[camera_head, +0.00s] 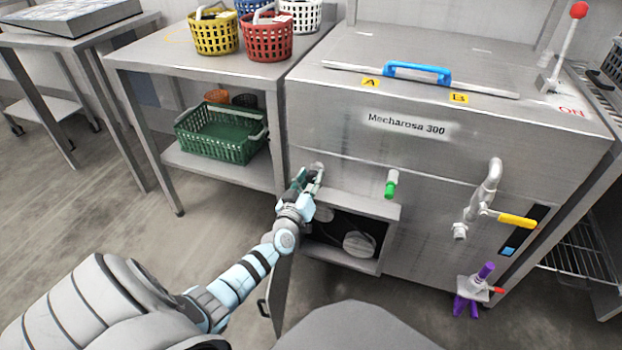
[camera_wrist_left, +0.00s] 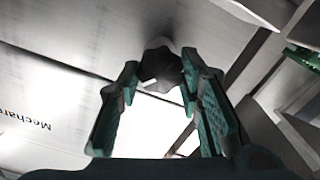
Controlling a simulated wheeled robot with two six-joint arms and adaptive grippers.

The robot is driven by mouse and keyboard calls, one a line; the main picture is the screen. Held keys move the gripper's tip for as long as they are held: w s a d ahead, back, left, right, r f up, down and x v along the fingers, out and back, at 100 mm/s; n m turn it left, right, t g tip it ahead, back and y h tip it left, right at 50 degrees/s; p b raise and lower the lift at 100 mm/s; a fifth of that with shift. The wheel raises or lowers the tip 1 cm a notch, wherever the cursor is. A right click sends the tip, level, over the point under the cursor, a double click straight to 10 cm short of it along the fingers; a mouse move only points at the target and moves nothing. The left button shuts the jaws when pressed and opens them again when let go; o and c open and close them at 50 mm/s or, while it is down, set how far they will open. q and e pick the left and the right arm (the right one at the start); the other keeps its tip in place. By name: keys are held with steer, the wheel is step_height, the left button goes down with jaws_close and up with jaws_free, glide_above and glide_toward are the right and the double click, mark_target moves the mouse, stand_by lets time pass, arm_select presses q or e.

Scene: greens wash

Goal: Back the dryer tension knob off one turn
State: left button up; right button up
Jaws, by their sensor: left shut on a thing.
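The tension knob (camera_wrist_left: 161,66) is a dark, lobed knob with a small white mark. In the left wrist view it sits between the green finger pads of my left gripper (camera_wrist_left: 158,84). In the head view my left gripper (camera_head: 311,176) is at the front of the steel machine marked "Mecharosa 300" (camera_head: 340,120), at the upper left of an open compartment (camera_head: 385,209). The gripper is shut on the knob and mostly hides it in the head view. My right gripper is not in view.
The compartment's door (camera_head: 279,298) hangs open below my left arm. A green-handled valve (camera_head: 391,184) and a bent pipe (camera_head: 486,187) project from the machine front. A steel table (camera_head: 150,57) with baskets stands at left.

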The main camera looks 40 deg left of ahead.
arm_select(q)
steer(key=n, duration=0.4)
steer(key=shift+f+n, duration=0.1)
steer(key=shift+n, duration=0.2)
steer(key=shift+a+n, duration=0.1)
steer(key=shift+n, duration=1.5)
steer(key=o, duration=1.2)
steer(key=shift+s, duration=0.1)
steer(key=shift+c, duration=0.2)
steer(key=v, duration=1.2)
